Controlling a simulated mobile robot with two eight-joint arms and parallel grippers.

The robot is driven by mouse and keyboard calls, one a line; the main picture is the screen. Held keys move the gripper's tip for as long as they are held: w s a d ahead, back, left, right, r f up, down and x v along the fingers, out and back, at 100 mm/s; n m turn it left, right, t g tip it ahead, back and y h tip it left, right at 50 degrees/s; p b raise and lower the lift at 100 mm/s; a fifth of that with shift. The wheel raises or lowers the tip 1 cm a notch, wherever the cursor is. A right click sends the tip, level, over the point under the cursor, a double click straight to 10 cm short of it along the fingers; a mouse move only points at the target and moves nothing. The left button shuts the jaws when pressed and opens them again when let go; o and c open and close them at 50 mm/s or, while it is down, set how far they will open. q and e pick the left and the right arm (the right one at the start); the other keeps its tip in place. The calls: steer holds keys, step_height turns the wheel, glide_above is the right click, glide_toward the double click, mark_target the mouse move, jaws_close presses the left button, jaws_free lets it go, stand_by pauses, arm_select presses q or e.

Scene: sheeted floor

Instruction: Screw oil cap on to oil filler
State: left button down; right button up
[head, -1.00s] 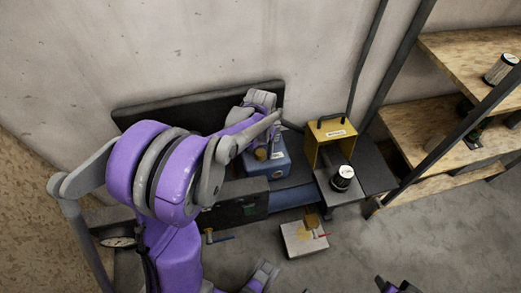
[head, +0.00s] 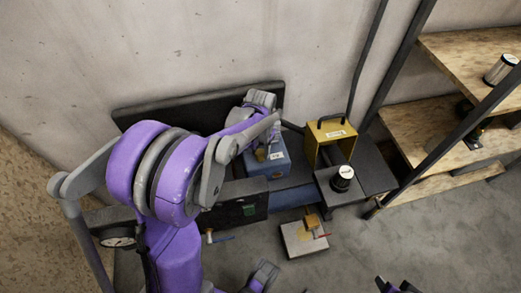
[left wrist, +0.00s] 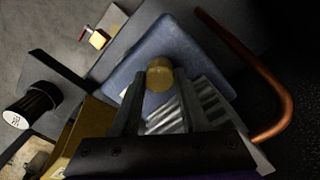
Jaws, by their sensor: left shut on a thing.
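A round yellow-brown cap (left wrist: 159,74) sits between the fingertips of my left gripper (left wrist: 158,82), which is shut on it. Beneath the cap, in the left wrist view, is the top of a blue box-like unit (left wrist: 180,48). In the head view the cap (head: 260,155) shows small at the front of the blue unit (head: 271,166), below my left wrist. The oil filler is not visible; the cap and fingers cover the spot below. I cannot tell whether the cap touches it. Dark, purple-edged parts of mine, possibly my right gripper (head: 395,286), show at the bottom edge.
A yellow open-fronted box (head: 331,130) with a handle stands right of the blue unit. A black-and-white canister (head: 342,178) stands before it. A curved copper pipe (left wrist: 268,90) runs beside the unit. A pale block (head: 304,239) lies on the floor. Wooden shelves (head: 440,130) stand right.

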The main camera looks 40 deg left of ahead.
arm_select(q)
steer(key=m, duration=0.4)
steer(key=shift+m, duration=0.3)
steer(key=m, duration=0.4)
steer(key=shift+m+p, duration=0.3)
steer(key=m, duration=0.4)
steer(key=shift+m, duration=0.3)
steer(key=m, duration=0.5)
steer(key=shift+c, duration=1.7)
jaws_free()
steer(key=shift+c, duration=0.8)
